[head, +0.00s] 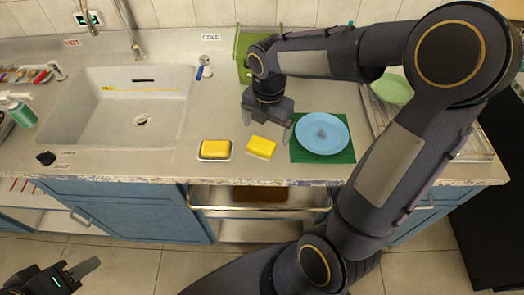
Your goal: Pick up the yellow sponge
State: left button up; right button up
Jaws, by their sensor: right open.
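Two yellow sponge-like blocks are on the counter in the head view. One yellow block (261,146) lies on the bare counter, just left of the green mat. The other yellow block (214,149) sits in a small light dish (203,158) to its left. My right gripper (267,126) is open and points down just above and behind the block on the bare counter, with nothing between its fingers. My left gripper (75,270) is low at the bottom left, away from the counter, partly cut off by the frame edge; its opening is unclear.
A blue plate (322,133) with a dark smudge rests on the green mat (337,158). The sink (115,115) is at the left. A green board (241,47) stands behind my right gripper. A drying rack (475,150) holds a green plate (392,89) at right.

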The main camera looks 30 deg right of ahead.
aim_at(261, 144)
jog(key=shift+w+f+n, duration=0.35)
jog(key=shift+f+n, duration=0.1)
jog(key=shift+n, duration=0.05)
jog(key=shift+a+f, duration=0.1)
jog(key=shift+f, duration=0.2)
jog(key=f, duration=0.7)
jog(key=shift+w+a+f, duration=0.1)
jog(key=shift+w+a, duration=0.1)
jog(key=shift+w, duration=0.15)
jog(key=c, duration=1.1)
